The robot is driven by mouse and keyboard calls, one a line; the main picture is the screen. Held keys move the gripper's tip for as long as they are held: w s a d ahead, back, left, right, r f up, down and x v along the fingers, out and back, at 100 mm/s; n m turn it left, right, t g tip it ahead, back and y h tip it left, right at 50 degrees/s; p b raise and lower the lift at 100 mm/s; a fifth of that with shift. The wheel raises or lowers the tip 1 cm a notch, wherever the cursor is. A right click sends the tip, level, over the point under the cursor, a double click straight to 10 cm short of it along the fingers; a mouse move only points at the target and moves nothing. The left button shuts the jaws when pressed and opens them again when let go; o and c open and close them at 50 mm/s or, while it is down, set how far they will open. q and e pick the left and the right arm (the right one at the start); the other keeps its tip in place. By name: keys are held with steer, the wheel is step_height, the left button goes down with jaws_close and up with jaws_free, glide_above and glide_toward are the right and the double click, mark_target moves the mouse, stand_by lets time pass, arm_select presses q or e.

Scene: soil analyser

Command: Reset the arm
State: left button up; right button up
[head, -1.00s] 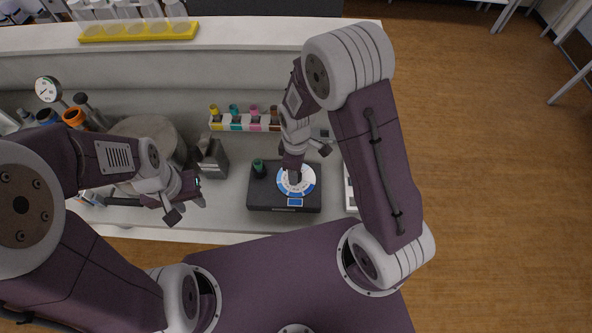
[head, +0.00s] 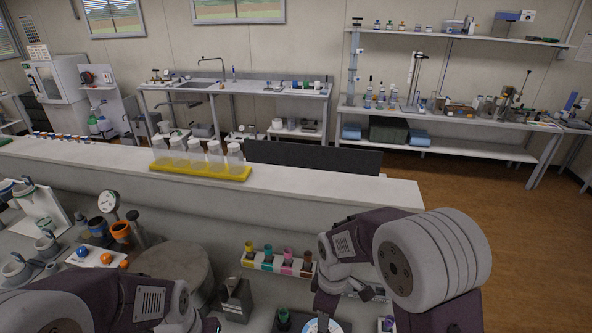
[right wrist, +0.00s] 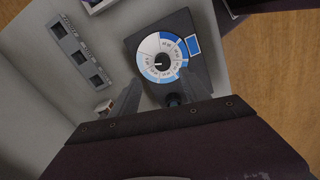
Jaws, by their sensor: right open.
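The soil analyser is a dark box (right wrist: 185,24) with a round white and blue dial (right wrist: 152,44) and a small blue screen (right wrist: 194,46). In the head view only the top of the dial (head: 318,326) shows at the bottom edge. My right gripper (right wrist: 159,80) is open over the analyser, its two fingers apart in front of the dial with nothing between them.
A white rack with several coloured-cap vials (head: 268,265) stands behind the analyser. A grey round drum (head: 172,262) and a grey block (head: 235,300) stand to its left. A raised shelf (head: 330,190) holds a yellow tray (head: 205,171) of clear bottles.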

steer(key=s+d+r+m+t, duration=0.1)
steer(key=s+d+m, duration=0.6)
steer(key=m, duration=0.5)
steer(key=shift+s+m, duration=0.4)
steer(key=shift+s, duration=0.35)
steer(key=shift+s, duration=0.15)
